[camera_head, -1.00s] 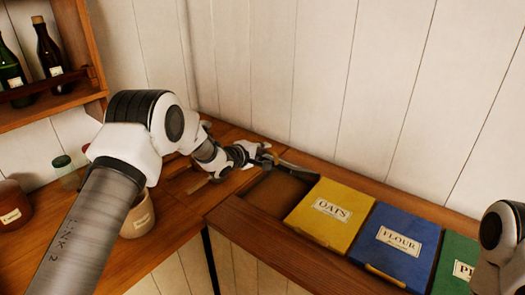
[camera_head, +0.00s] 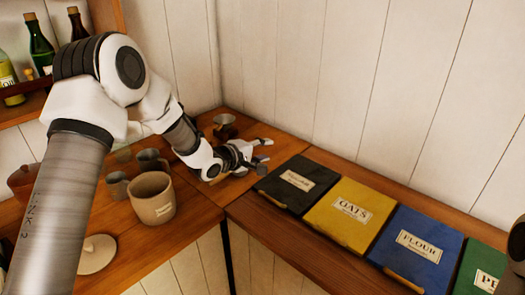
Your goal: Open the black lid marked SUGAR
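The black lid (camera_head: 297,182) lies flat in the counter at the left end of the row of coloured lids. It has a pale label whose word is too small to read surely. It looks closed, and no opening shows. My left gripper (camera_head: 263,154) is just beyond the lid's far left corner, near the back of the counter. Its fingers are apart and nothing shows between them. I cannot tell whether a fingertip touches the lid's edge. Only a bit of my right arm shows at the right edge; its gripper is out of view.
A yellow OATS lid (camera_head: 350,213), a blue FLOUR lid (camera_head: 417,248) and a green lid (camera_head: 482,268) continue the row rightward. A beige crock (camera_head: 152,199), metal cups (camera_head: 118,185) and a round pale lid (camera_head: 97,254) stand left. Plank walls rise behind.

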